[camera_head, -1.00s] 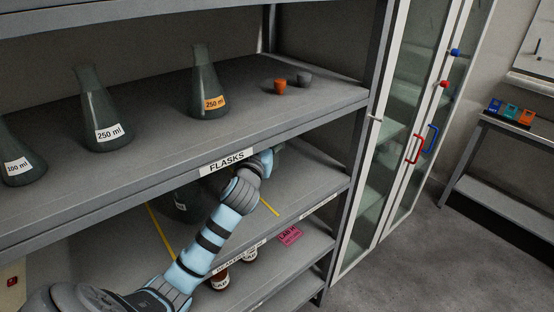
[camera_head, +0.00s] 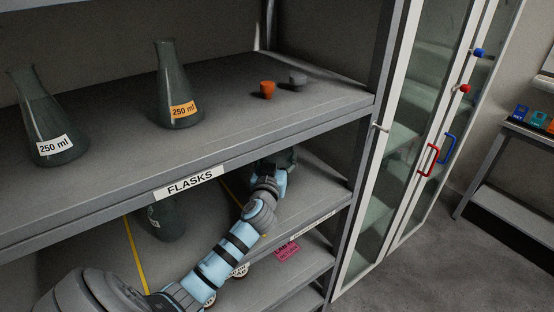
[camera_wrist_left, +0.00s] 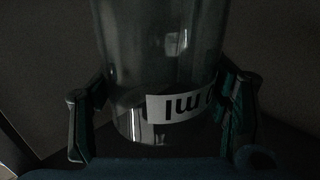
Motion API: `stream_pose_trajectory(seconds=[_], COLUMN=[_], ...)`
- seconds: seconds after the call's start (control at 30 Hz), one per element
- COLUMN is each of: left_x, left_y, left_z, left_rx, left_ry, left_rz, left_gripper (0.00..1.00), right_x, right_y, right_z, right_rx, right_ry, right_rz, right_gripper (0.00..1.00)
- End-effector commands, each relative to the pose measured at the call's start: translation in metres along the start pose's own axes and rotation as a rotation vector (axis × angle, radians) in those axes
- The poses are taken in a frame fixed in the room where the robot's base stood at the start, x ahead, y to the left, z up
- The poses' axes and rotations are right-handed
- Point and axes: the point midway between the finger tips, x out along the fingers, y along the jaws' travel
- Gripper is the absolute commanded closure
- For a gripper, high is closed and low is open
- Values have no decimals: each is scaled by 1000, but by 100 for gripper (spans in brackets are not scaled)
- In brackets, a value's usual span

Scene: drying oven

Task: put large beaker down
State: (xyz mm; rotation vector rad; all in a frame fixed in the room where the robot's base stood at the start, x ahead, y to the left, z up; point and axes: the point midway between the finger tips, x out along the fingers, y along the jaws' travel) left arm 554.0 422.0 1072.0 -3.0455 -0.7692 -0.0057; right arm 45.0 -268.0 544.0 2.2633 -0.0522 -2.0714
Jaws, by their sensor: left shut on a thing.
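My left gripper (camera_wrist_left: 160,118) is shut on a clear glass beaker (camera_wrist_left: 155,45), which fills the middle of the left wrist view. Its white label with "ml" print is partly cut by the right finger. In the head view my left arm reaches from the bottom into the bay under the FLASKS shelf. There the gripper (camera_head: 268,168) is near the right end, and the glass (camera_head: 288,158) beyond it is dim and mostly hidden. Whether the beaker's base touches the shelf board (camera_head: 190,255) cannot be told. My right gripper is not in view.
A dark glass vessel (camera_head: 168,220) stands left of my arm in the same bay. Yellow lines mark the board. The FLASKS shelf (camera_head: 320,105) above carries two flasks and two stoppers. A glass-door cabinet (camera_head: 385,200) stands right. Labelled containers and a pink tag (camera_head: 287,250) sit below.

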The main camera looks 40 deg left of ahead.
Motion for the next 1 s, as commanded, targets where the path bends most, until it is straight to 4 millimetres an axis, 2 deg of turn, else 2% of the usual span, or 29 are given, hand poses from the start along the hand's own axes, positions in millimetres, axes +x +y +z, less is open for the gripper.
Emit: stream_pose_trajectory(seconds=[0.1,0.13,0.23,0.53,0.67,0.77,1.0], left_x=[0,0,0,0,-6,-21,-76], left_y=[1,1,1,1,1,2,1], left_z=[0,1,0,0,0,0,1], left_rx=[0,1,1,1,1,1,0], left_ry=[-4,-5,-5,-4,-3,-3,-5], left_rz=[1,1,1,1,2,3,2], left_gripper=[69,26,11,11,11,11,11], right_x=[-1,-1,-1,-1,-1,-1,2], right_y=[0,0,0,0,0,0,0], right_z=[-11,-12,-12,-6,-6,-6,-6], right_rx=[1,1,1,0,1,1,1], right_ry=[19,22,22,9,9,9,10], right_rz=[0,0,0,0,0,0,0], right_gripper=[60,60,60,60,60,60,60])
